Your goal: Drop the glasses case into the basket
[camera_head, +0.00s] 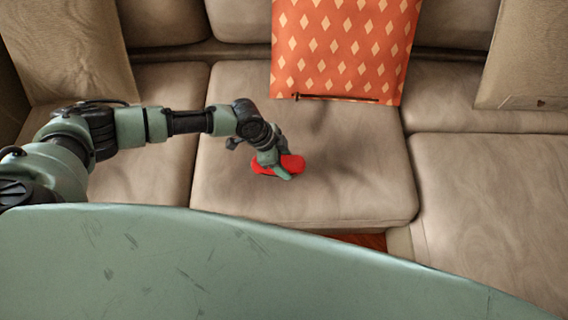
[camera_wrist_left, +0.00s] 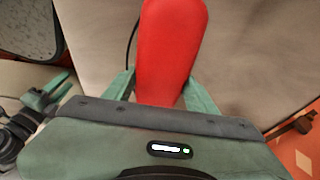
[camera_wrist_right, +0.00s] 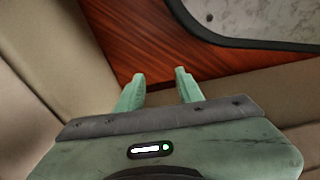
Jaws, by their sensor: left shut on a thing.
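The red glasses case (camera_head: 293,163) is at the middle seat cushion of the sofa. My left gripper (camera_head: 281,170) is shut on it. In the left wrist view the red case (camera_wrist_left: 172,50) runs up from between the two fingers (camera_wrist_left: 165,90). Whether it touches the cushion is hard to tell. My right gripper (camera_wrist_right: 159,80) shows only in the right wrist view, with its fingers apart and nothing between them. No basket shows in any view.
The beige sofa seat (camera_head: 330,190) fills the area around the case. An orange pillow with diamonds (camera_head: 345,50) leans on the backrest behind it. A beige pillow (camera_head: 65,50) stands at the left and another (camera_head: 530,60) at the right. Reddish wood floor (camera_wrist_right: 150,40) shows below the sofa.

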